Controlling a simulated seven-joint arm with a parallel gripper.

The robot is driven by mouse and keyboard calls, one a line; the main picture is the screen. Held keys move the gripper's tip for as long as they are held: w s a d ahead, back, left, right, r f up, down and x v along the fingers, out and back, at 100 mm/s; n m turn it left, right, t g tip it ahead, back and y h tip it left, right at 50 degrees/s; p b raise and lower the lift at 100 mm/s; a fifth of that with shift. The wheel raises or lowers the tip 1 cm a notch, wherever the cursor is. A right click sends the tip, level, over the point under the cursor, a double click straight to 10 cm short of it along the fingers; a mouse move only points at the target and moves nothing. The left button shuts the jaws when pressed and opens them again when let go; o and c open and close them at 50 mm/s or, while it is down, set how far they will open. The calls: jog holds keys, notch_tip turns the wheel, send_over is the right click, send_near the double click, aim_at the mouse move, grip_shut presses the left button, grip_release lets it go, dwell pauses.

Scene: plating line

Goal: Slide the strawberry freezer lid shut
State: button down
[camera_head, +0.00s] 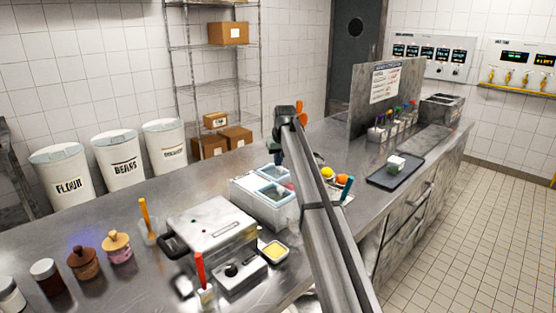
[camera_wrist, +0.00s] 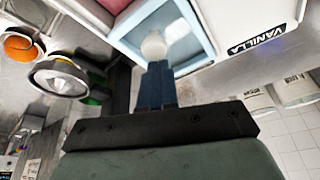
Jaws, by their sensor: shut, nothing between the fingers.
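The white freezer (camera_head: 262,212) stands on the counter left of my arm, with blue-framed glass lids (camera_head: 275,194) on top. A little pink shows beside the lids, partly hidden by my arm. In the wrist view, a blue-framed lid (camera_wrist: 197,22) carries a pale round knob (camera_wrist: 154,46), and a pink surface (camera_wrist: 112,4) shows beyond its frame. The freezer's white side reads VANILLA; no strawberry label is visible. My gripper (camera_wrist: 156,68) is shut and empty, its dark blue fingertips right at the knob. I cannot tell whether they touch it.
A grey metal appliance (camera_head: 213,228) stands left of the freezer, with a small yellow-filled dish (camera_head: 275,251) near it. A dark tray (camera_head: 388,177) lies to the right. A metal bowl (camera_wrist: 60,78) and orange item (camera_wrist: 20,47) show in the wrist view.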

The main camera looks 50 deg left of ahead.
jog(key=d, duration=1)
jog(key=shift+s+d, duration=0.1)
jog(key=shift+d, duration=0.15)
jog(key=shift+d+f, duration=0.1)
jog(key=shift+d, duration=0.45)
jog(key=shift+w, duration=0.2)
jog(key=w+a+r, duration=0.2)
jog(key=a, duration=0.2)
jog(key=v, duration=0.9)
jog(key=shift+s, duration=0.25)
